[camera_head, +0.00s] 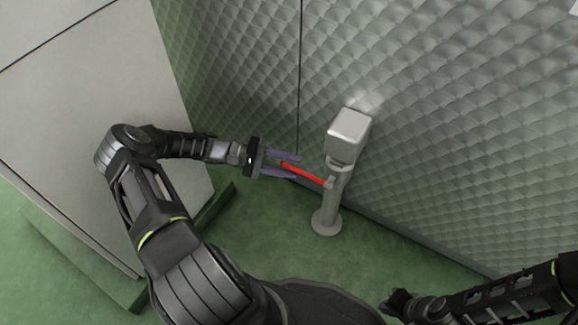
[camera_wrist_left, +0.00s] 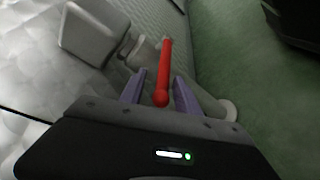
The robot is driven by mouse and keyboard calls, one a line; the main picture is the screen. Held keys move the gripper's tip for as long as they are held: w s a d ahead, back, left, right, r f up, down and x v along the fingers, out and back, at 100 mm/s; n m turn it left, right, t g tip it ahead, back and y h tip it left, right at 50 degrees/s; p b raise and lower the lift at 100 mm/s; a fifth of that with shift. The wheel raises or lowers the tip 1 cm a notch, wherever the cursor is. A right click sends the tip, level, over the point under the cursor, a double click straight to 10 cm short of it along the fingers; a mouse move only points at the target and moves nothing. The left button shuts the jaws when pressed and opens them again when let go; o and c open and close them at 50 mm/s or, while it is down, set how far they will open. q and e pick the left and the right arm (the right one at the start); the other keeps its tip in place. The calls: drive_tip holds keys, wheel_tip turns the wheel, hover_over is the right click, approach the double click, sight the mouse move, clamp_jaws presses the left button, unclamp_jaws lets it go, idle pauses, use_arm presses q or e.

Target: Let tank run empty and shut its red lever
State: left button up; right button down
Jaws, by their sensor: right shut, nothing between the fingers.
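A red lever (camera_head: 305,175) sticks out to the left from a grey post (camera_head: 332,200), sloping slightly down toward it. The post carries a pale box-shaped head (camera_head: 349,132). My left gripper (camera_head: 296,167) is open, with the lever's free end between its purple fingers. In the left wrist view the lever (camera_wrist_left: 166,70) runs away from the gripper, its round end between the fingers (camera_wrist_left: 159,92) with gaps on both sides. My right gripper (camera_head: 393,304) is low at the right, away from the lever, shut and empty. I cannot tell the tank's level.
A quilted metal wall (camera_head: 450,110) rises close behind the post. A large pale cabinet-like block (camera_head: 80,90) stands at the left, behind my left arm. Green floor (camera_head: 275,245) is clear around the post's round foot.

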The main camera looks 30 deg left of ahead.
use_arm(q)
wheel_tip(320, 180, up, 9)
drive_tip(key=p, duration=0.3)
drive_tip(key=shift+r, duration=0.2)
